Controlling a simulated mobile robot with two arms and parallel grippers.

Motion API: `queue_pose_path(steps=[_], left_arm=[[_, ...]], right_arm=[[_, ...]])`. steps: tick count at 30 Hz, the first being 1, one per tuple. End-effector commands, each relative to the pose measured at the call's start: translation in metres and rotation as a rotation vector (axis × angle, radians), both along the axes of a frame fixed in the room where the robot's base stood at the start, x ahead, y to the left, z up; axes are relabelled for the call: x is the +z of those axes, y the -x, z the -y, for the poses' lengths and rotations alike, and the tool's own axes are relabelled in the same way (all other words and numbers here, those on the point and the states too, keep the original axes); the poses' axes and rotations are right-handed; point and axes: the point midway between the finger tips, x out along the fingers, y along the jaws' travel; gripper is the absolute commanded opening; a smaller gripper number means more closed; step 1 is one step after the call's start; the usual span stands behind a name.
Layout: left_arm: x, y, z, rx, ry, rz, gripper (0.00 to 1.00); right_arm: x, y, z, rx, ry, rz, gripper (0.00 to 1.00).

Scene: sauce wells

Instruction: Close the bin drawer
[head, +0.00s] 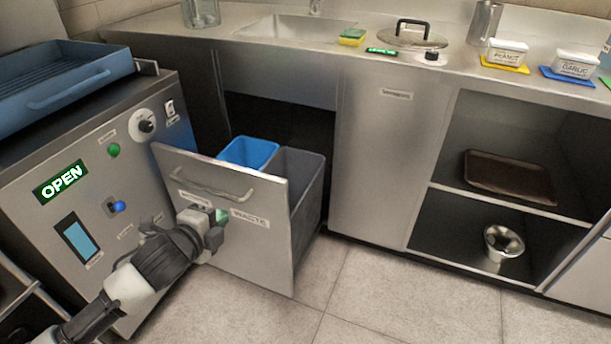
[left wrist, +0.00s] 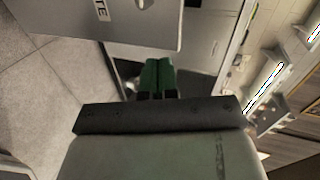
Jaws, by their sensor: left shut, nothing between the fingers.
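The bin drawer (head: 262,225) stands pulled out from under the counter in the head view. Its steel front has a bar handle (head: 215,190) and labels, one reading WASTE. A blue bin (head: 248,152) and a grey bin (head: 305,185) sit behind the front. My left gripper (head: 220,217) is in front of the drawer front, just below the handle; I cannot tell whether it touches. In the left wrist view its green fingertips (left wrist: 157,75) are together with nothing between them, and part of the drawer front (left wrist: 120,25) shows beyond. My right gripper is not in view.
A machine with an OPEN sign (head: 60,180) stands close on the left, with a blue tray (head: 70,85) on top. Open shelves at right hold a brown tray (head: 510,177) and a metal bowl (head: 503,243). The tiled floor (head: 400,300) in front is clear.

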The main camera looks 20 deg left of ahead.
Motion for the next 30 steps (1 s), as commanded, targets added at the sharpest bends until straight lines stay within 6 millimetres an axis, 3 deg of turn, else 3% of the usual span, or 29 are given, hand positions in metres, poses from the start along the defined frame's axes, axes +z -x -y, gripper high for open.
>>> queue_pose_path(steps=[3,8,17,24,30], left_arm=[[0.011,-0.004,0.001,-0.033,-0.046,0.036,0.0],[0.007,-0.019,0.002,-0.033,-0.045,0.039,0.0],[-0.013,-0.077,0.007,-0.03,-0.043,0.038,0.0],[-0.019,-0.119,0.01,-0.031,-0.043,0.038,0.0],[-0.02,-0.134,0.011,-0.032,-0.044,0.034,0.0]], right_arm=[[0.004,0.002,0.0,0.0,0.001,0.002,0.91],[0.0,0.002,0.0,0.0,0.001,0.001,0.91],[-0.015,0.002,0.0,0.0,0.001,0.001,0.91],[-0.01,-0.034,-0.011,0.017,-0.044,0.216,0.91],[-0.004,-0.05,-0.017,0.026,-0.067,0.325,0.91]])
